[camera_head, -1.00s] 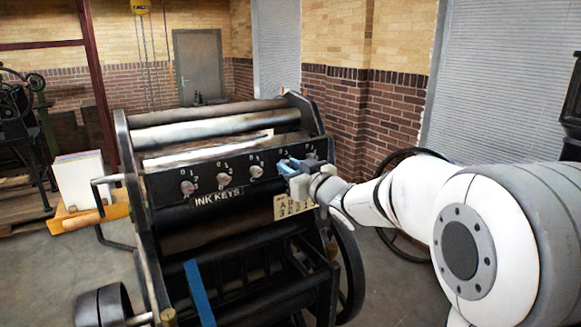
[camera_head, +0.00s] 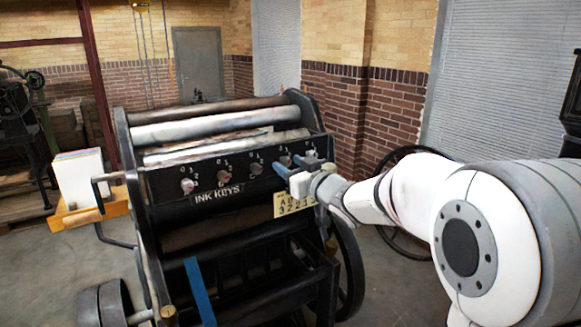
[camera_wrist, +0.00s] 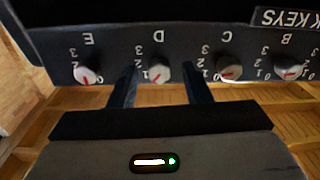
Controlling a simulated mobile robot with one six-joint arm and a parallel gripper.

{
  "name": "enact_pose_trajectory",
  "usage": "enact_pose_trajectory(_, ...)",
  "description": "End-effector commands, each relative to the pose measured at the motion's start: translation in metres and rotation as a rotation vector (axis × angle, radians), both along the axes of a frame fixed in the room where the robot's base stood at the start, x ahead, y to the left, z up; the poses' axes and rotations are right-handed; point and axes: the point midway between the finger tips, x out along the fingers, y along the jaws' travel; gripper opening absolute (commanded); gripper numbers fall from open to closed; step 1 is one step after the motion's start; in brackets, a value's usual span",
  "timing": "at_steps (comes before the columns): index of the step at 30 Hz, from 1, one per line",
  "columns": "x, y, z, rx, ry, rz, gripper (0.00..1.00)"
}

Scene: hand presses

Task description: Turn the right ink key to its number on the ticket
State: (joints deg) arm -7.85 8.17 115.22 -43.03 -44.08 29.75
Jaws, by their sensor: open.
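The press carries a dark panel with a row of round grey ink keys, lettered and numbered 0 to 3. The wrist view is upside down and shows key B (camera_wrist: 288,73), key C (camera_wrist: 229,71), key D (camera_wrist: 159,72) and key E (camera_wrist: 88,74), each with a red pointer. D's pointer slants down-left in that view, near its 1. My gripper (camera_wrist: 160,88) is open, with one dark finger on each side of D and gaps between. In the head view my gripper (camera_head: 299,165) is at the panel's right end. The cream ticket (camera_head: 290,205) hangs below, partly covered; its digits are hard to read.
The INK KEYS label (camera_head: 218,195) is under the left keys. Rollers (camera_head: 200,127) lie above the panel. A side crank handle (camera_head: 103,180) and paper stack (camera_head: 80,178) are at left. A spoked wheel (camera_head: 349,275) stands at the press's right.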

Motion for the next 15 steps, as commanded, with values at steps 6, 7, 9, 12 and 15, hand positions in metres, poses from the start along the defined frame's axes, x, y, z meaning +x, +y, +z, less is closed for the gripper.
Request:
enact_pose_trajectory(6, -0.023, -0.017, -0.003, 0.000, -0.002, -0.002, 0.44)
enact_pose_trajectory(7, -0.027, -0.020, -0.002, 0.000, -0.003, -0.003, 0.44)
enact_pose_trajectory(9, -0.037, -0.028, -0.003, 0.000, -0.002, -0.003, 0.44)
enact_pose_trajectory(12, -0.049, -0.037, -0.003, -0.001, -0.001, -0.003, 0.44)
enact_pose_trajectory(15, -0.058, -0.042, -0.003, 0.000, 0.000, -0.002, 0.44)
